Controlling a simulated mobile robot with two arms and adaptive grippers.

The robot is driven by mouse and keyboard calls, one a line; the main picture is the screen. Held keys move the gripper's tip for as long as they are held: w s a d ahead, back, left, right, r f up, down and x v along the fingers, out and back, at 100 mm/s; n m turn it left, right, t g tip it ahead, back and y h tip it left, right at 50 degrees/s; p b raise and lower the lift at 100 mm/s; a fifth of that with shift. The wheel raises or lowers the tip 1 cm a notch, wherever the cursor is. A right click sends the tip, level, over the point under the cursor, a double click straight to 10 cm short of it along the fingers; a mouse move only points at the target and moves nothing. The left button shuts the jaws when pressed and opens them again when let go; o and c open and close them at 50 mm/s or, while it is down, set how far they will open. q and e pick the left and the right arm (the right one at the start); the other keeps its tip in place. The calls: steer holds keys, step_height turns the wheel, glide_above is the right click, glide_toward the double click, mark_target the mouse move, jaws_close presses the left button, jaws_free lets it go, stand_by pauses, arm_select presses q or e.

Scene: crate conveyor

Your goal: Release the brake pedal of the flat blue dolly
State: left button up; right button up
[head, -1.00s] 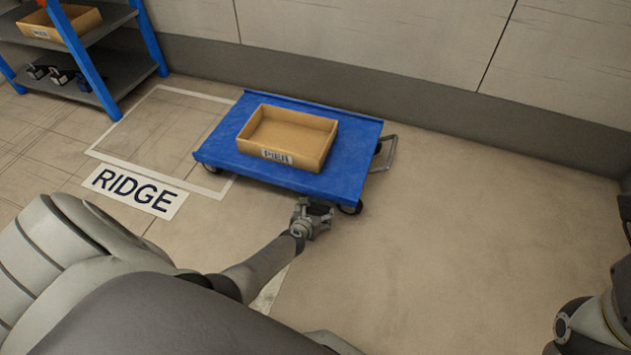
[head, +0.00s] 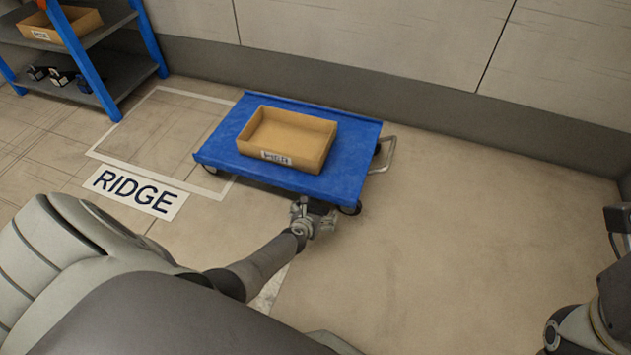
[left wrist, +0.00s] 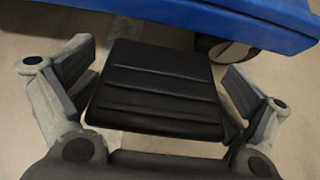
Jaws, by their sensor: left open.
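The flat blue dolly (head: 345,175) stands on the floor in the head view. My left gripper (head: 325,214) is low at its near edge, beside the near right wheel. In the left wrist view the open left gripper (left wrist: 160,95) has a finger on either side of a black ribbed pedal (left wrist: 155,85), apparently the brake pedal. The dolly's blue edge (left wrist: 220,20) and a wheel (left wrist: 225,50) lie just beyond it. I cannot tell whether the pedal is pressed down. My right gripper (head: 618,225) is only partly visible, cut off at the right edge.
A tan crate (head: 313,160) with a front label sits on the dolly. A handle frame (head: 388,155) sticks out at its right end. A white floor outline with a RIDGE sign (head: 137,192) lies left, before a blue-framed shelf (head: 90,60). Floor to the right is clear.

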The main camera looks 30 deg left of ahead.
arm_select(q)
steer(key=shift+s, duration=0.2)
stand_by(0.3)
steer(key=shift+s+d+r, duration=0.1)
steer(key=shift+s+r, duration=0.15)
steer(key=shift+s, duration=0.05)
steer(key=s+d, duration=0.1)
steer(key=s, duration=0.3)
steer(key=s+d, duration=0.1)
steer(key=s, duration=0.3)
steer(key=s+d, duration=0.1)
steer(key=s, duration=0.2)
steer(key=shift+s, duration=0.4)
steer(key=shift+r, duration=0.1)
